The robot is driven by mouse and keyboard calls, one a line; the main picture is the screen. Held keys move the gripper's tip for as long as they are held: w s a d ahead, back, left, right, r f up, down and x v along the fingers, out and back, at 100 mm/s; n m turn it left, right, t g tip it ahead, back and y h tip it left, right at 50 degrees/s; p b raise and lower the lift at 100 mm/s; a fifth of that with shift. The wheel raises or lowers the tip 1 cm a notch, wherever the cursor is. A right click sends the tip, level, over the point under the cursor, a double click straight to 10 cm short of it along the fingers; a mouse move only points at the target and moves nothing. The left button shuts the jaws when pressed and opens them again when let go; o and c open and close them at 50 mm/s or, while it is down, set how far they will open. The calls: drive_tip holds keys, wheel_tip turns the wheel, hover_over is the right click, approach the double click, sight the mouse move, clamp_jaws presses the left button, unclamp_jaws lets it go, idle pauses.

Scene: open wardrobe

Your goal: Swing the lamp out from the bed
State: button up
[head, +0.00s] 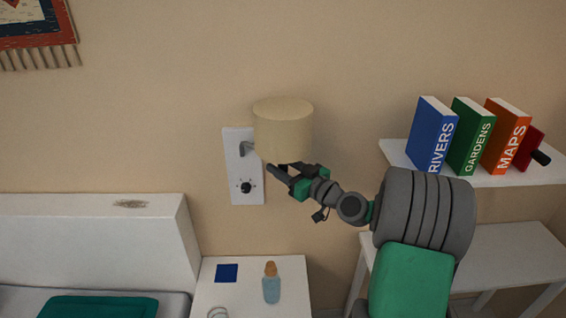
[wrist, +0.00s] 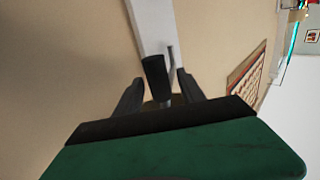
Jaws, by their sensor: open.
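The lamp has a cream drum shade (head: 283,132) and hangs from a white wall plate (head: 232,170) by a grey bracket (head: 246,149). A dark knob (head: 245,187) is on the lower plate. My gripper (head: 280,170) is just under the shade, right of the plate. In the wrist view my gripper (wrist: 160,90) is open, with a dark cylindrical piece (wrist: 155,76), apparently part of the lamp, showing between its fingers. I cannot tell whether they touch it. The plate (wrist: 152,25) and bracket (wrist: 171,62) appear beyond. The shade hides part of the lamp arm.
The bed's white headboard (head: 90,235) is at lower left, beside a white nightstand (head: 240,292) with a blue bottle (head: 271,290). A shelf (head: 400,156) with several books (head: 432,135) is at right. The wall above the lamp is clear.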

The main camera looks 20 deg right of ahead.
drive_tip(key=shift+c, duration=0.6)
clamp_jaws()
idle(0.8)
